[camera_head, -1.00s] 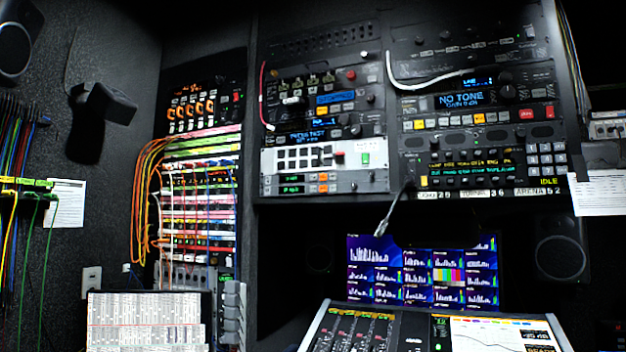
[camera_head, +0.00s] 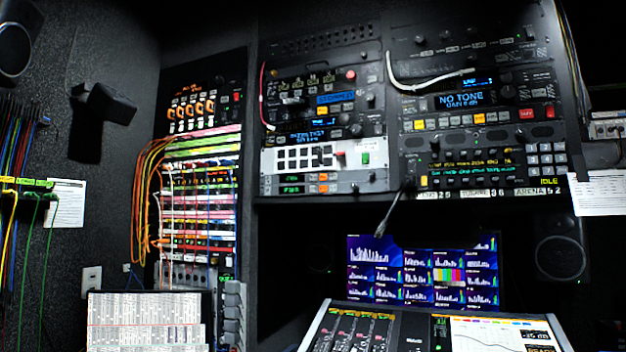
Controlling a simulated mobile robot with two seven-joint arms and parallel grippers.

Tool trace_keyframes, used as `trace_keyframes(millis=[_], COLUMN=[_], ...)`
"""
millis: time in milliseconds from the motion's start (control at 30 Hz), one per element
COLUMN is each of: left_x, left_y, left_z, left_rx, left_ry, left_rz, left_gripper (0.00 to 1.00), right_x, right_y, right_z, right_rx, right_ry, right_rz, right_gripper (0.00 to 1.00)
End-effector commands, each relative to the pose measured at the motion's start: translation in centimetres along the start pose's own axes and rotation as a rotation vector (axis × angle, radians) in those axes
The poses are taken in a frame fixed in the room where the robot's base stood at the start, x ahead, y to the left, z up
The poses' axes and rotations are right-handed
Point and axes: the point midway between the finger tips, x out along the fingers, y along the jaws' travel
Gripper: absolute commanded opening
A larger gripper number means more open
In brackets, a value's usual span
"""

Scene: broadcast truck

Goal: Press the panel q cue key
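I cannot make out which key is the panel q cue key; the key labels are too small to read. A rack panel (camera_head: 484,162) at the right has rows of small keys, a keypad (camera_head: 546,160) and yellow text reading IDLE. Above it, a unit with a blue NO TONE display (camera_head: 461,100) has a row of lit keys and a red key (camera_head: 526,114). In the left rack, a white panel (camera_head: 322,156) has dark square keys, a red button and a green switch. Neither of my grippers is in view.
A patch bay (camera_head: 200,200) with several coloured cables stands at the left. Below the racks are a multi-view monitor (camera_head: 423,272) and a sloping mixing console (camera_head: 435,330). A cable (camera_head: 393,208) hangs below the right rack.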

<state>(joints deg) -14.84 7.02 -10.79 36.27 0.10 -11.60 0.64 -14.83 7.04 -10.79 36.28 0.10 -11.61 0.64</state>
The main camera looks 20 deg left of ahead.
Motion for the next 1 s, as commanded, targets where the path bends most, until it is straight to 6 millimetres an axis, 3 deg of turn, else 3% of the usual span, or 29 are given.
trace_keyframes(millis=[833, 1000], left_x=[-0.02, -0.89], left_y=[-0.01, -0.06], left_z=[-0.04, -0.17], left_rx=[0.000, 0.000], left_ry=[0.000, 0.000], left_rz=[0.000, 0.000], left_gripper=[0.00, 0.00], right_x=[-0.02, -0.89], right_y=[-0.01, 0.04], right_z=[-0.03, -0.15], right_rx=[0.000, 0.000], right_ry=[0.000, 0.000], right_rz=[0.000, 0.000], right_gripper=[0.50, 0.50])
